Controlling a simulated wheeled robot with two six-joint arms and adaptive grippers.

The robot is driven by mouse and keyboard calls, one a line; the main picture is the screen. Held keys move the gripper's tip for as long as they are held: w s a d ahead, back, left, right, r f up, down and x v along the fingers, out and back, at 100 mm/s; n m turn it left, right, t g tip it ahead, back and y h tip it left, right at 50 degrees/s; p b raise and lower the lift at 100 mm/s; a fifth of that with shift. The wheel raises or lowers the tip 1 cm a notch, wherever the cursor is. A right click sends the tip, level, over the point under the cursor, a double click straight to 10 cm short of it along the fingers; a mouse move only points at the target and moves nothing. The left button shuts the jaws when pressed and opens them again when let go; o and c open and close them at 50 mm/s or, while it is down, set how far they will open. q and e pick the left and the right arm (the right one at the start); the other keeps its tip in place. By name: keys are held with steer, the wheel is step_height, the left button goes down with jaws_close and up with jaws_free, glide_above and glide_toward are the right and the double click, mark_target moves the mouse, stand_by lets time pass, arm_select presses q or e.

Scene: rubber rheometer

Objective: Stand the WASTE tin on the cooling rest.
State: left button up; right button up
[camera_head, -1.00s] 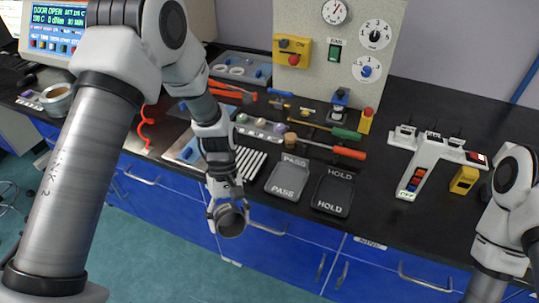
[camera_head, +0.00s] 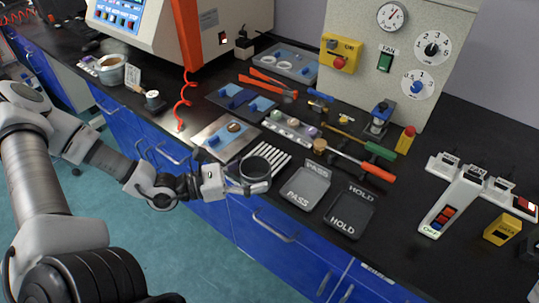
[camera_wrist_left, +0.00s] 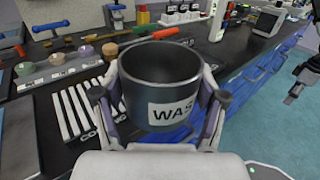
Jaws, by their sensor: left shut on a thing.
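The WASTE tin (camera_head: 256,170) is a dark open cylinder with a white label, partly readable in the left wrist view (camera_wrist_left: 162,95). My left gripper (camera_head: 250,186) is shut on it, one finger on each side, and its mouth faces up. The cooling rest (camera_head: 281,161) is a row of white bars on the black bench.
The PASS tray (camera_head: 306,186) and HOLD tray (camera_head: 350,212) lie right of the rest. A strip of coloured samples (camera_head: 292,128) and a metal plate (camera_head: 222,137) lie behind it. Long-handled tools (camera_head: 362,165) lie beyond the trays. The bench's front edge is close.

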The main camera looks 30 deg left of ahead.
arm_select(q)
steer(key=w+a, duration=0.1)
steer(key=w, duration=0.2)
steer(key=w+a+f+b, duration=0.1)
steer(key=w+a, duration=0.1)
steer(key=w, duration=0.2)
steer(key=w+a, duration=0.1)
steer(key=w, duration=0.3)
steer(key=shift+a+f, duration=0.2)
steer(key=shift+a, duration=0.1)
steer(key=f, duration=0.3)
steer(key=shift+w+a+f, duration=0.15)
steer(key=shift+w+f, duration=0.1)
steer(key=o, duration=1.3)
steer(key=shift+b, duration=0.3)
steer(key=shift+r, duration=0.1)
steer(key=shift+s+a, duration=0.3)
steer(key=p+v, duration=0.3)
steer(key=v, duration=0.8)
steer(key=shift+s+a+p, duration=0.1)
steer(key=shift+p, duration=0.2)
